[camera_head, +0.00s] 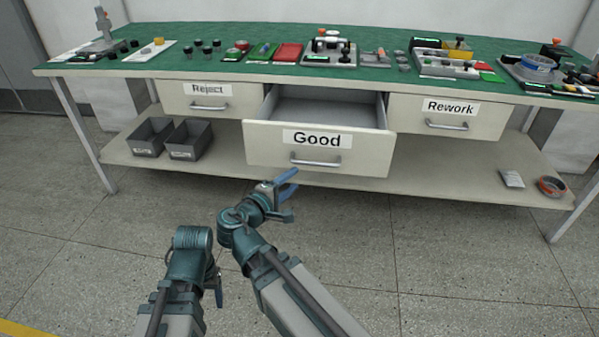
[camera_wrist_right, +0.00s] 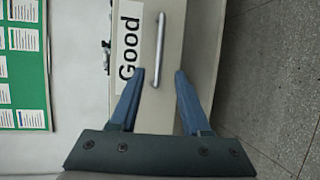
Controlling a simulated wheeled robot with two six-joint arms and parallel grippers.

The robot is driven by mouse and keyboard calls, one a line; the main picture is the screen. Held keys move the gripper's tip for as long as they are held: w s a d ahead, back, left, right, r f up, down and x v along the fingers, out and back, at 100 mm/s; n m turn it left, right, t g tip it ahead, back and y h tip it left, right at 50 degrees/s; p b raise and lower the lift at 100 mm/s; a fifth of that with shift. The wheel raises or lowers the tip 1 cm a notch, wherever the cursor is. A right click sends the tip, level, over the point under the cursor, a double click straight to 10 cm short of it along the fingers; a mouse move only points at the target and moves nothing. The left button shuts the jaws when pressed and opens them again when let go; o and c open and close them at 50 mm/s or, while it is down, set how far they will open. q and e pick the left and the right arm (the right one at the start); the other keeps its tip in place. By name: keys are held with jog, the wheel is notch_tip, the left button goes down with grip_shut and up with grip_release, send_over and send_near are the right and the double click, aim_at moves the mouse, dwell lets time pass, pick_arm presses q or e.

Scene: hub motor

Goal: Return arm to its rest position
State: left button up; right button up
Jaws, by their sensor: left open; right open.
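My right gripper (camera_head: 292,198) is open and empty in front of and below the Good drawer (camera_head: 265,146), which is pulled out. The right wrist view shows its two blue fingers (camera_wrist_right: 160,76) apart, with the drawer's silver handle (camera_wrist_right: 163,52) ahead in line with the gap. In the head view the handle (camera_head: 316,161) is clear of the fingers. My left gripper (camera_head: 217,287) is low at the left of the right arm, pointing down and mostly hidden by its own wrist. It is open and away from the bench.
The Reject drawer (camera_head: 208,98) and Rework drawer (camera_head: 447,116) are closed. Grey bins (camera_head: 188,140) stand on the lower shelf (camera_head: 430,170). The green benchtop (camera_head: 215,38) carries trays and parts. The floor (camera_head: 430,270) in front is clear.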

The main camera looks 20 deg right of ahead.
jog(key=shift+s+a+r, duration=0.15)
jog(key=shift+s+a, duration=0.25)
jog(key=shift+a, duration=0.1)
jog(key=s+d+f+m+g+y, duration=0.1)
jog(key=s+f+m+g+y, duration=0.2)
jog(key=f, duration=0.4)
jog(key=s+d+f+m+g+y, duration=0.1)
jog(key=s+f+m+g+y, duration=0.2)
jog(key=f, duration=0.4)
jog(key=s+a+f+n+g+y, duration=0.1)
jog(key=s+a+f+g+y, duration=0.2)
jog(key=a, duration=0.5)
jog(key=s+a+f+g+y, duration=0.15)
jog(key=s+a, duration=0.25)
jog(key=a, duration=0.4)
notch_tip(320, 180, up, 38)
jog(key=p, duration=3.7)
jog(key=shift+s+a+f+t+y, duration=0.25)
jog(key=shift+s+t+y, duration=0.1)
jog(key=shift+y, duration=0.1)
